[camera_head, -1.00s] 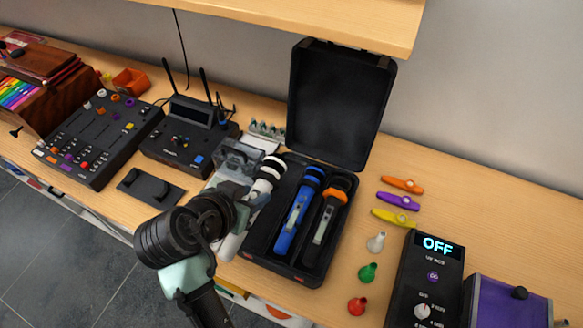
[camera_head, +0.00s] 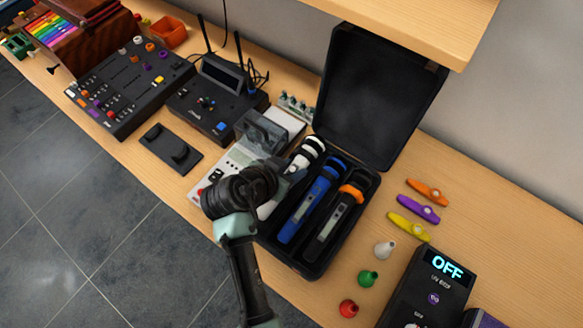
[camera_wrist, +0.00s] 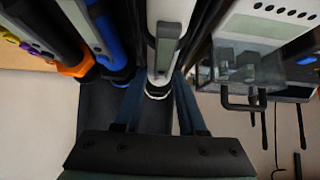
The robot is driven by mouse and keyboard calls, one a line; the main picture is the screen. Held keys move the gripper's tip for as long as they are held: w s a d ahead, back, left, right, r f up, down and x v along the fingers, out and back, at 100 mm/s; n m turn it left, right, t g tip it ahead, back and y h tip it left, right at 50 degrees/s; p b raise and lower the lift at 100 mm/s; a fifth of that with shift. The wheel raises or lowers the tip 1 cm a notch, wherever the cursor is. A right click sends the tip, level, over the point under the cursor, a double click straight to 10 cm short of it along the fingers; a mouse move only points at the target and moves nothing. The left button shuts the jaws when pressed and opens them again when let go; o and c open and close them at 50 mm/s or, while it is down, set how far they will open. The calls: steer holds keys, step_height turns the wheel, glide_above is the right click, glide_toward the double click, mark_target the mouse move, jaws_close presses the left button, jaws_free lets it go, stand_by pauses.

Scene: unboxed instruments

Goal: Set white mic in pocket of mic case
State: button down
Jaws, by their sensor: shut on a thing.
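The white mic (camera_head: 311,149), with a white head and a dark band, is at the left pocket of the open black mic case (camera_head: 375,95), alongside the blue mic. It also shows in the wrist view (camera_wrist: 168,40), between the two fingers of my gripper (camera_wrist: 160,80), which is shut on it. I cannot tell whether the mic touches the pocket floor. The blue mic (camera_head: 312,205) and the black mic with an orange ring (camera_head: 336,220) lie in the other pockets.
A grey-white device (camera_head: 210,190) with a clear part stands close to the case's left side. A shelf (camera_head: 420,20) overhangs behind the lid. Kazoos (camera_head: 418,208) and small coloured pieces (camera_head: 368,278) lie to the right. A black box reading OFF (camera_head: 440,275) is front right.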

steer(key=shift+f, duration=0.65)
steer(key=shift+c, duration=2.3)
jaws_free()
